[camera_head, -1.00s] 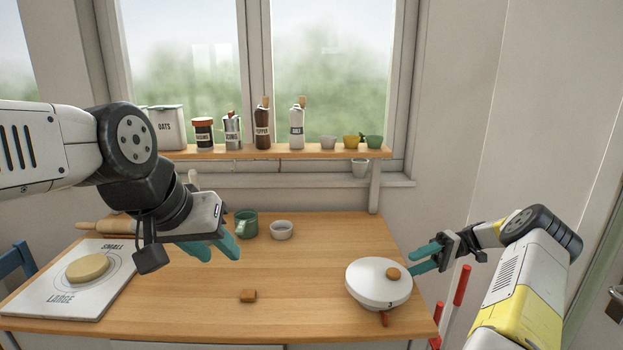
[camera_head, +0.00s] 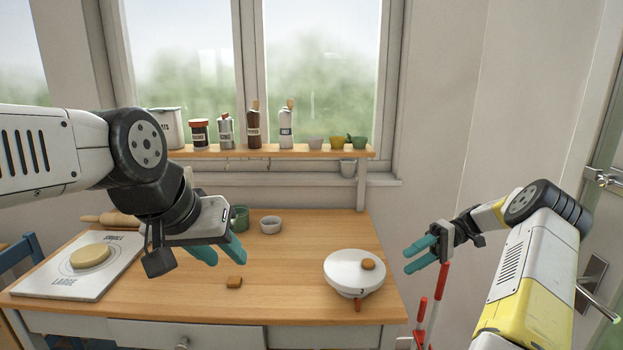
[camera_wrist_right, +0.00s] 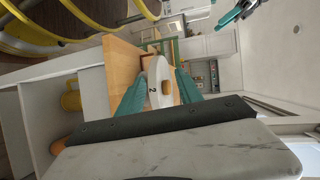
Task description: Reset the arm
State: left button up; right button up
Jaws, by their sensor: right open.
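My right gripper (camera_head: 406,260) is open and empty, held in the air to the right of the table's right edge.
The wooden table (camera_head: 290,300) also holds a white board with a dough disc (camera_head: 90,256), a rolling pin (camera_head: 108,220), a green mug (camera_head: 240,218) and a white bowl (camera_head: 270,224). Red and white poles (camera_head: 438,300) stand below my right gripper. A shelf (camera_head: 290,151) carries jars and cups.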

jog(key=s+a+r+m+t+h, duration=0.1)
jog(key=s+a+r+t+h, duration=0.1)
jog(key=s+a+r+h, duration=0.25)
jog(key=s+a+r+m+t+h, duration=0.1)
jog(key=s+a+r+h, duration=0.1)
jog(key=a+r+h, duration=0.45)
jog(key=s+r+m+t, duration=0.1)
jog(key=s+r+t, duration=0.1)
jog(key=s, duration=0.3)
jog(key=s+r+t, duration=0.2)
jog(key=s+t, duration=0.2)
jog(key=s, duration=0.1)
jog(key=s+a+r+m+t, duration=0.1)
jog(key=s+r+t, duration=0.2)
jog(key=s, duration=0.3)
jog(key=shift+m+t+h, duration=0.3)
jog(key=shift+t+h, duration=0.1)
